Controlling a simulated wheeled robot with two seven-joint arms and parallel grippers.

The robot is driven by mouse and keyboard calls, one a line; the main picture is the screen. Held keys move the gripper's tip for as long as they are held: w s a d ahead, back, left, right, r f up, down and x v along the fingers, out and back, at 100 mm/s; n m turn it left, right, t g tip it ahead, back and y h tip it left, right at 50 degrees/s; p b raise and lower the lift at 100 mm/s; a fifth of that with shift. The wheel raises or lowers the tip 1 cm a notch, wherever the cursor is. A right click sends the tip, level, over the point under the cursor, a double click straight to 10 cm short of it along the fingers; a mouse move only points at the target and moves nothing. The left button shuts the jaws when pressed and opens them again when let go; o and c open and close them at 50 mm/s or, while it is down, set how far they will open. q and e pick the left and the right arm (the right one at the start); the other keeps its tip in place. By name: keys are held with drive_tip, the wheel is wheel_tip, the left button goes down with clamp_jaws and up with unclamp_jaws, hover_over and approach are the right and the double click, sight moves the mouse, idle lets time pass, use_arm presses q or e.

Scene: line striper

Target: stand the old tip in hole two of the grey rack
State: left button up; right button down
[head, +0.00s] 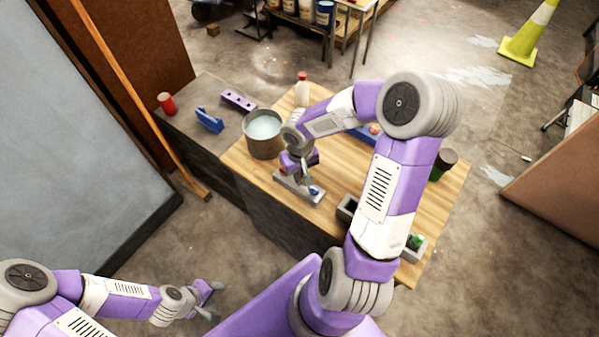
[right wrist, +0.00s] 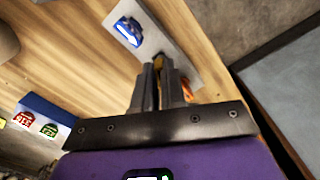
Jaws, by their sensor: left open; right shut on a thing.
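The grey rack (head: 287,186) lies on the wooden tabletop, and it also shows in the right wrist view (right wrist: 178,48). A blue piece with a pale middle (head: 315,190) sits at one end of it, seen too in the right wrist view (right wrist: 128,31). My right gripper (head: 299,175) is over the rack's other end, its fingers shut on a small brass-orange thing, likely the old tip (right wrist: 157,88), mostly hidden by the fingers. I cannot tell whether it is inside a hole. My left gripper (head: 213,301) is open and empty, low over the floor.
A pot of pale blue liquid (head: 264,134) stands left of the right gripper. A white bottle with a red cap (head: 302,92) is behind. A grey side counter holds a red can (head: 166,102), a blue holder (head: 209,120) and a purple bar (head: 238,100).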

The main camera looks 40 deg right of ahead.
drive_tip(key=shift+f+b, duration=1.15)
drive_tip(key=shift+f, duration=0.05)
idle(0.3)
drive_tip(key=c, duration=0.8)
unclamp_jaws()
drive_tip(key=shift+r, duration=0.15)
drive_tip(key=shift+r+p, duration=2.8)
drive_tip(key=shift+r, duration=0.65)
